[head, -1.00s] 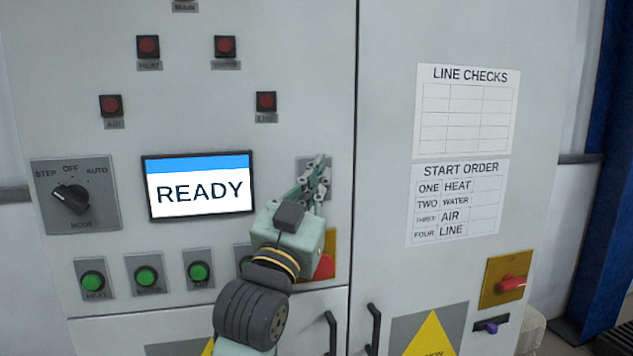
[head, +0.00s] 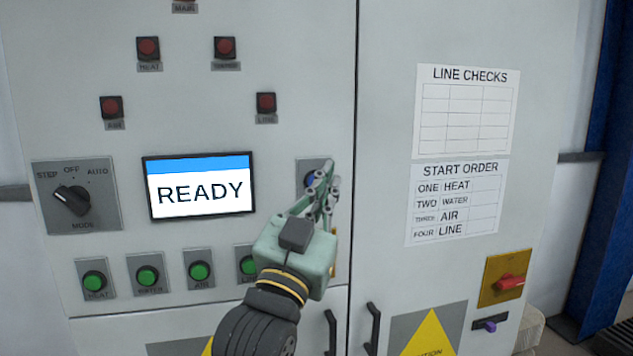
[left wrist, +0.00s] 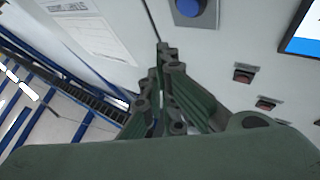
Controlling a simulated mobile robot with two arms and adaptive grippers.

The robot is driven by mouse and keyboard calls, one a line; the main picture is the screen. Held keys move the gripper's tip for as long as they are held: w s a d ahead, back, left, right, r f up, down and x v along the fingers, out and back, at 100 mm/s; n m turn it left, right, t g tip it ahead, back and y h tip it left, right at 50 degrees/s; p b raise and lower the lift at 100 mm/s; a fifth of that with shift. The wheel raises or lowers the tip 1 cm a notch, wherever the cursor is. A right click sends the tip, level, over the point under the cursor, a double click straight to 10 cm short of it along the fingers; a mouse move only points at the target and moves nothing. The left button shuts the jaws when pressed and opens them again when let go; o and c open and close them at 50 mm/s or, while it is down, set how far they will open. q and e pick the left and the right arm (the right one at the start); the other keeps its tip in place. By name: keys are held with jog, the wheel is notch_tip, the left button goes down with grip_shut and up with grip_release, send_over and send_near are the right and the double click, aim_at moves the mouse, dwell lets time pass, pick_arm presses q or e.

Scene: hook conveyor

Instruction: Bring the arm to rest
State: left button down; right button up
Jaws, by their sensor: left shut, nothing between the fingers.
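My left gripper (head: 332,182) is shut and empty. In the head view it is in front of the cabinet panel, just right of a blue button (head: 310,181) that it partly covers. My left forearm comes up from the bottom of the head view. My right gripper is not in view.
The cabinet (head: 385,130) fills most of the head view. A READY screen (head: 201,188), a mode knob (head: 72,200) and several green buttons (head: 148,275) sit left of my gripper. Door handles (head: 373,328) are below. A red switch (head: 509,282) is at the right.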

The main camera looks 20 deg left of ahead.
pick_arm(q)
jog(key=shift+f, duration=0.1)
dwell(0.6)
notch_tip(320, 180, down, 29)
jog(key=s+a+g, duration=0.2)
jog(key=g, duration=0.6)
jog(key=s+f+n+g+y, duration=0.1)
jog(key=s+f+g, duration=0.2)
jog(key=s+f, duration=0.35)
jog(key=s+f+g, duration=0.3)
jog(key=s+f, duration=0.1)
jog(key=f, duration=0.5)
jog(key=s+a+f+g, duration=0.1)
jog(key=s+f+g, duration=0.2)
jog(key=s+f, duration=0.45)
jog(key=s+a+f+g, duration=0.1)
jog(key=s+f+g, duration=0.25)
jog(key=s, duration=0.75)
notch_tip(320, 180, down, 31)
jog(key=b, duration=0.4)
jog(key=s+a+f+g+b, duration=0.2)
jog(key=s+a+f+b, duration=0.1)
jog(key=s+f, duration=1.4)
notch_tip(320, 180, down, 2)
jog(key=shift+s+f+y+b, duration=0.2)
jog(key=shift+y+b, duration=0.1)
jog(key=shift+b, duration=0.2)
